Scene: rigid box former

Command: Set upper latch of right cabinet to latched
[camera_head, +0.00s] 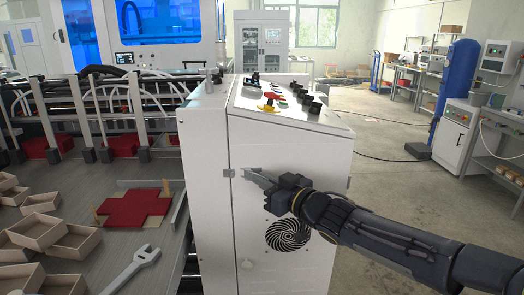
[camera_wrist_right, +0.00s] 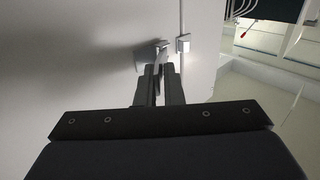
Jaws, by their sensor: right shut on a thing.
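The right cabinet (camera_head: 285,150) is white, with a sloped control panel on top. Its upper latch (camera_wrist_right: 163,48) is a small metal handle on the door near the door's edge. My right gripper (camera_head: 254,176) comes in from the right and is at the upper latch. In the wrist view the fingers (camera_wrist_right: 159,76) are shut on the latch handle, and they hide part of it. A small grey catch block (camera_head: 229,173) sits on the cabinet edge just left of the fingertips; it also shows in the wrist view (camera_wrist_right: 183,43). My left gripper is not in view.
A lower round knob (camera_head: 247,264) and a black fan grille (camera_head: 288,234) are on the same door. To the left, a work surface holds small open boxes (camera_head: 65,240), a red cross-shaped blank (camera_head: 134,208) and a wrench (camera_head: 135,265).

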